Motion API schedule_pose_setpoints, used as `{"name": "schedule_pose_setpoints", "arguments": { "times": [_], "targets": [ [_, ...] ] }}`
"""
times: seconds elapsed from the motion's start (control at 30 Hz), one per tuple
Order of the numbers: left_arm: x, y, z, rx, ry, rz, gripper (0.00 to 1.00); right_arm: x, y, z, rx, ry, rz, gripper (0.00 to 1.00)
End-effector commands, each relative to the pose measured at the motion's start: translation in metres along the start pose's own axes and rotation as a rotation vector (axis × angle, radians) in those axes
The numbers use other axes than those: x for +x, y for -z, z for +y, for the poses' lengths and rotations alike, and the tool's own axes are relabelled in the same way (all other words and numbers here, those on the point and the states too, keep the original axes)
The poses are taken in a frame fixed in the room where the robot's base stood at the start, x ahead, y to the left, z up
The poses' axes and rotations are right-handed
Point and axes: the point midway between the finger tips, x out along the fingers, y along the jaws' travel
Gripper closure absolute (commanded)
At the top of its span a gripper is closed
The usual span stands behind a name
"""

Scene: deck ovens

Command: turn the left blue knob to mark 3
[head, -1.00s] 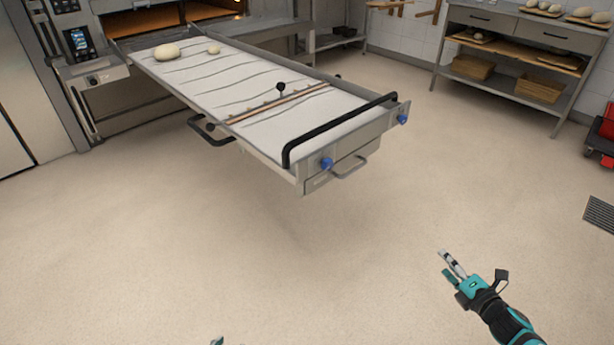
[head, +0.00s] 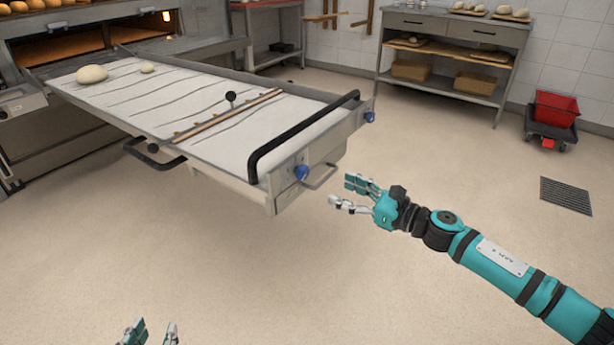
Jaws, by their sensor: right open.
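The left blue knob (head: 301,173) is on the near end face of the loader tray (head: 262,190), left of the metal handle (head: 322,177). Its mark numbers are too small to read. A second blue knob (head: 369,117) is at the right end of the same face. My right gripper (head: 346,192) is open and empty, to the right of the left knob and apart from it. My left gripper (head: 152,333) shows only its fingertips at the bottom edge, spread apart with nothing between them.
A black bar (head: 300,138) runs above the end face. Two dough pieces (head: 92,74) lie at the tray's far end by the oven. A shelf unit (head: 450,60) and red bin (head: 556,108) stand at the back right. The floor in front is clear.

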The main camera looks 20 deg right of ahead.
Motion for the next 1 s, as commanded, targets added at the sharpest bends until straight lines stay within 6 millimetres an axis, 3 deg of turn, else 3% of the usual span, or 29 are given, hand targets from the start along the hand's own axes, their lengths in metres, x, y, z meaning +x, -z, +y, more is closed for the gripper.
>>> {"name": "schedule_pose_setpoints", "arguments": {
  "times": [0.3,0.5,0.93,1.0],
  "targets": [
    [-0.002,-0.010,-0.001,0.000,0.003,-0.051,0.60,0.068,-0.002,0.000,0.001,0.001,-0.004,0.41],
    [-0.001,-0.007,-0.001,0.000,0.003,-0.033,0.60,0.096,0.000,0.000,0.002,0.000,-0.001,0.41],
    [-0.001,-0.003,-0.001,0.000,0.001,-0.013,0.60,0.106,0.001,0.000,0.002,0.001,0.001,0.41],
    [0.000,-0.003,-0.001,0.000,0.001,-0.012,0.60,0.106,0.001,0.000,0.002,0.001,0.001,0.49]
  ]
}}
